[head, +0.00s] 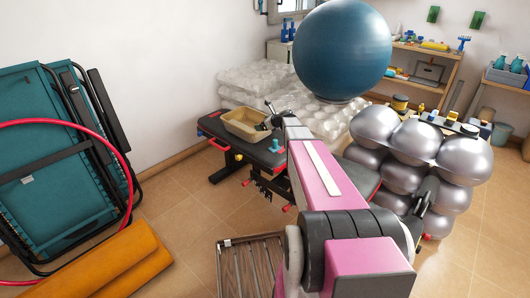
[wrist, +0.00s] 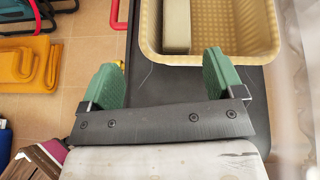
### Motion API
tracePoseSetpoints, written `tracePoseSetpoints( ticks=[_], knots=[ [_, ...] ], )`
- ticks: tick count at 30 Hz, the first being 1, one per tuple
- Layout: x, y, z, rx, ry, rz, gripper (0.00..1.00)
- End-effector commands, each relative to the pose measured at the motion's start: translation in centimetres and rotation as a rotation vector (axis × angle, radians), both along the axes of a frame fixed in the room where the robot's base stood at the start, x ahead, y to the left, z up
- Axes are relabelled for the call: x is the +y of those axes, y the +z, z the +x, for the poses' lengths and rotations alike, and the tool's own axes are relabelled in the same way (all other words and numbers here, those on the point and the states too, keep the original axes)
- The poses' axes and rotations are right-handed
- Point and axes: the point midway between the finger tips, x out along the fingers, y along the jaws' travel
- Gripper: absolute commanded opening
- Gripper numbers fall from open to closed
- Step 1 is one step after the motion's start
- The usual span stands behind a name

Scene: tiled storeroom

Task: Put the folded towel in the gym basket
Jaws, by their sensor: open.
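The tan gym basket (head: 245,124) stands on a black padded bench. In the wrist view its near rim and inside (wrist: 232,50) show at the top. A smooth grey-beige block (wrist: 176,27), which looks like the folded towel, lies inside the basket, against its left part. Its far end is cut off by the frame. My gripper (wrist: 160,62) is open, with green finger pads spread apart and nothing between them. It is at the near side of the basket, over the bench. In the head view my gripper (head: 267,117) is at the basket's right side, partly hidden by my arm.
The black bench (head: 217,125) has a small teal object (head: 275,146) on it. A blue ball (head: 342,48) and silver balls (head: 408,139) are stacked behind and right. Folded teal chairs (head: 50,150), a red hoop (head: 128,180) and an orange mat (head: 110,265) are left. Tiled floor lies between.

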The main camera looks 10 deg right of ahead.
Motion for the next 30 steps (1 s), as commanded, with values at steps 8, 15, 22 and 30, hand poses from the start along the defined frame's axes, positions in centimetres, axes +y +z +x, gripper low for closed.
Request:
tracePoseSetpoints(
  ticks=[8,15,22,30],
  knots=[
    [6.1,-3.3,-14.6,-0.127,0.578,-0.597,0.87],
    [7.7,-5.3,-29.4,-0.257,1.321,-1.081,0.87],
    [6.5,-5.3,-38.3,-0.327,1.893,-1.272,0.87],
    [5.8,-5.2,-40.1,-0.344,2.063,-1.299,0.87]
  ],
)
